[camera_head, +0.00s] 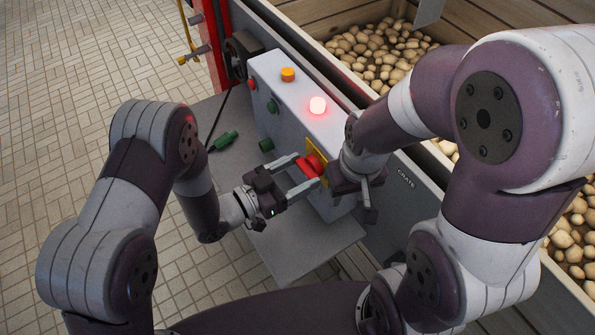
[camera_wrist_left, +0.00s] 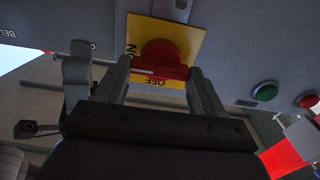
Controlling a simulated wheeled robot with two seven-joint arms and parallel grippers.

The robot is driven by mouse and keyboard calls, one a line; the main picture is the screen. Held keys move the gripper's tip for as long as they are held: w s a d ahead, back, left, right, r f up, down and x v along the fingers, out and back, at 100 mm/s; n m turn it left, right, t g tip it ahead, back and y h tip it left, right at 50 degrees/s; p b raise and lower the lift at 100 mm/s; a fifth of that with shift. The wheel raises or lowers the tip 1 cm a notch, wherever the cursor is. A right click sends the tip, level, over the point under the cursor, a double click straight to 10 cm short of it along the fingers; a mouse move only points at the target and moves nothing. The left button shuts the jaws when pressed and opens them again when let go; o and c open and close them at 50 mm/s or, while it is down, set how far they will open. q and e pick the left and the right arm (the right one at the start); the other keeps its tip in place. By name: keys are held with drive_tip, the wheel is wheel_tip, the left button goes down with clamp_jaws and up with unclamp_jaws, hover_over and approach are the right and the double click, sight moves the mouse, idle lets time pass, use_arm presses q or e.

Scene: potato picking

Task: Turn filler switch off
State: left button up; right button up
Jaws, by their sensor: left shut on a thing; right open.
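The filler switch is a red rotary knob (camera_head: 312,166) on a yellow plate (camera_head: 317,150) on the side of a grey control box (camera_head: 300,118). My left gripper (camera_head: 302,175) is shut on the red knob. In the left wrist view the knob (camera_wrist_left: 161,55) sits between the two fingers, its handle bar lying across the picture. The yellow plate (camera_wrist_left: 190,41) there shows "OFF" by the bar and lettering at its left edge. My right gripper (camera_head: 355,191) is open beside the box, close to the right of the switch, and holds nothing visible.
A round red lamp (camera_head: 318,105) glows on the box top beside an orange button (camera_head: 288,74). Red (camera_head: 252,84) and green (camera_head: 272,107) buttons are on its side. Potatoes (camera_head: 372,50) fill a bin behind.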

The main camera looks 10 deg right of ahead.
use_arm(q)
drive_tip(key=n+p, duration=0.1)
drive_tip(key=n, duration=0.3)
drive_tip(key=shift+w+r+n, duration=0.1)
drive_tip(key=shift+n, duration=0.3)
drive_tip(key=n+p, duration=0.1)
drive_tip(key=n, duration=0.3)
drive_tip(key=shift+n, duration=0.3)
drive_tip(key=n+p, duration=0.1)
drive_tip(key=n, duration=0.3)
drive_tip(key=shift+w+a, duration=0.1)
drive_tip(key=shift+f+n+p, duration=0.2)
drive_tip(key=shift+n+p, duration=0.45)
drive_tip(key=shift+n, duration=1.45)
drive_tip(key=o, duration=1)
drive_tip(key=shift+o, duration=0.2)
drive_tip(key=shift+a+f, duration=0.1)
